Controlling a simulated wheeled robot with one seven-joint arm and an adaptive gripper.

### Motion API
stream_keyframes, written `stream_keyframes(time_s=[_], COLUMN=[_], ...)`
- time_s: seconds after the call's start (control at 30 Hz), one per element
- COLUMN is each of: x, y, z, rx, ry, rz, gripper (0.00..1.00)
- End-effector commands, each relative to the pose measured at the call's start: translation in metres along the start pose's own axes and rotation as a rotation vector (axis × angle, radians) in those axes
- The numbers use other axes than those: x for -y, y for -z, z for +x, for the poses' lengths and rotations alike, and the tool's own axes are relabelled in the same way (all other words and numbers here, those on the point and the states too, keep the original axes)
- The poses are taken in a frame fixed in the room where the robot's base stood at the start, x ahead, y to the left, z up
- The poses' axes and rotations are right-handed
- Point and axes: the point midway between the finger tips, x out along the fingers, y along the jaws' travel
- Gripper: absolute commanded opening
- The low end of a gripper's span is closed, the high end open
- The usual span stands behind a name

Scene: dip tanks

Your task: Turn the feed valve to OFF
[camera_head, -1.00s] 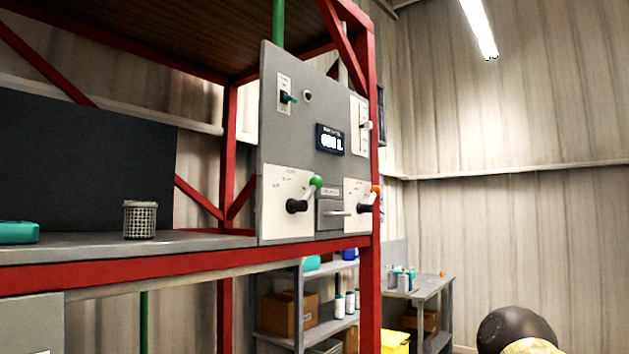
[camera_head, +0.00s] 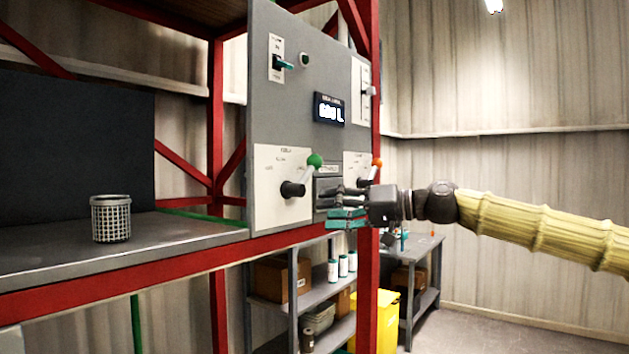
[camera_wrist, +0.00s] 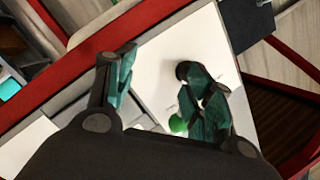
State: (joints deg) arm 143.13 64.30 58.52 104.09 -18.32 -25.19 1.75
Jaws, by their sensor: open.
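A grey control panel (camera_head: 300,130) carries two lever valves on white plates. The left lever valve (camera_head: 297,187) has a black hub and a handle slanting up and right to a green knob. The right lever valve (camera_head: 369,172) has an orange knob and is partly hidden by my gripper. Plate lettering is too small to read, so I cannot tell which is the feed valve. My gripper (camera_head: 338,207) is open and empty in front of the panel, right of the green-knobbed lever. In the wrist view, the green knob (camera_wrist: 178,123) shows beside the right finger, which hides part of the lever.
A teal-handled switch (camera_head: 283,63), a lit display (camera_head: 329,111) and a slider (camera_head: 368,91) sit higher on the panel. A grey drawer-like handle unit lies between the valves, partly behind my gripper. A wire basket (camera_head: 111,218) stands on the left bench. Red posts frame the panel.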

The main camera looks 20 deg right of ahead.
Motion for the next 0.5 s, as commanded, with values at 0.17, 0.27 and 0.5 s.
stream_keyframes(time_s=[0.17,0.27,0.5], x=[0.045,0.055,0.059], y=[0.048,0.058,0.062], z=[-0.062,-0.077,-0.065], rx=[-0.061,-0.075,-0.075], ry=[0.047,0.057,0.059], rz=[-0.049,-0.062,-0.065], gripper=[0.53,0.53,0.53])
